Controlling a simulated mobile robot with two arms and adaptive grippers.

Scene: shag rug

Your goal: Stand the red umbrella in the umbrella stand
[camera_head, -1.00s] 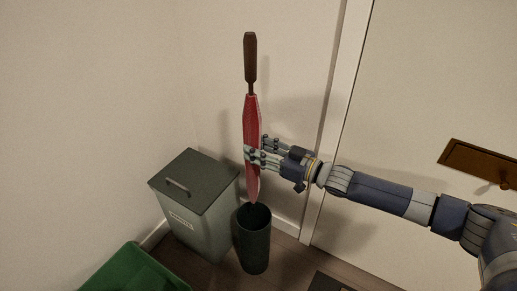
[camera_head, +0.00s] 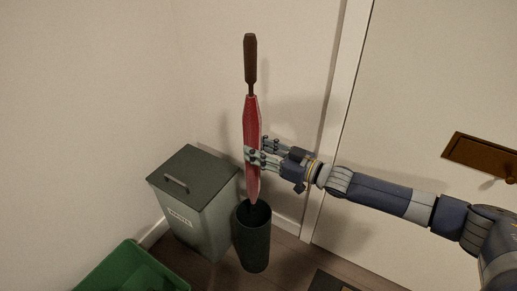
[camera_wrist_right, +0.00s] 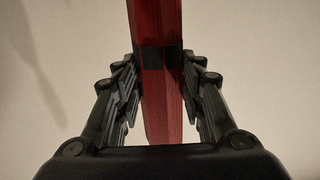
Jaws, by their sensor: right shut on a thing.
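The red umbrella (camera_head: 251,118) is upright with its dark brown handle (camera_head: 250,60) at the top. My right gripper (camera_head: 256,155) is shut on the lower half of the red canopy. In the right wrist view the gripper (camera_wrist_right: 160,95) has a finger on each side of the umbrella (camera_wrist_right: 155,25). The dark umbrella stand (camera_head: 254,245) is on the floor below. The umbrella's lower tip is at the stand's opening; I cannot tell how far inside it is. My left gripper is not in view.
A grey lidded bin (camera_head: 195,210) with a label stands just left of the stand. A green crate (camera_head: 130,270) is at the bottom left. A dark mat (camera_head: 330,283) lies at the bottom.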

